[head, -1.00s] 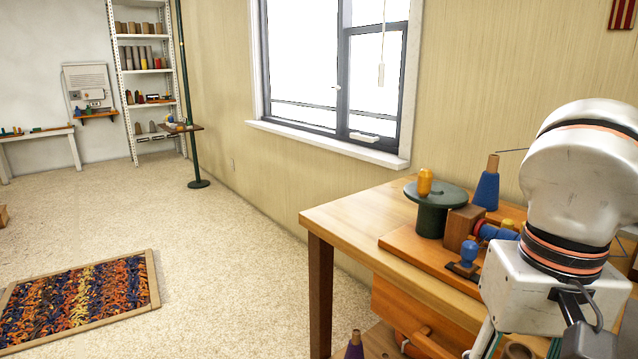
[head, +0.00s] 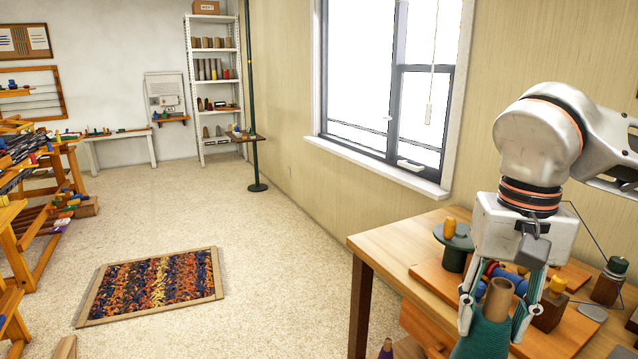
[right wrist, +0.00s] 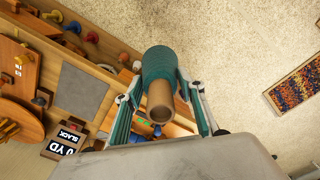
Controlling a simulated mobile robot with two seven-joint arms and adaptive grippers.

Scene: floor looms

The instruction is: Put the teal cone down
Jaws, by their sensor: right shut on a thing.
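The teal cone (head: 486,332) is a spool of teal yarn with a bare brown tip. My right gripper (head: 496,314) is shut on it in the head view, near the front edge of the wooden table (head: 394,240). In the right wrist view the teal cone (right wrist: 159,72) sits between the two fingers of my right gripper (right wrist: 160,92), its brown tip towards the camera. The cone's lower end is cut off by the bottom of the head view. My left gripper is not in view.
On the table stand a dark green round stand (head: 455,246) with a yellow peg and several small wooden blocks. A woven rug (head: 152,286) lies on the floor at left. Wooden looms (head: 38,190) stand at the far left. The carpet between is clear.

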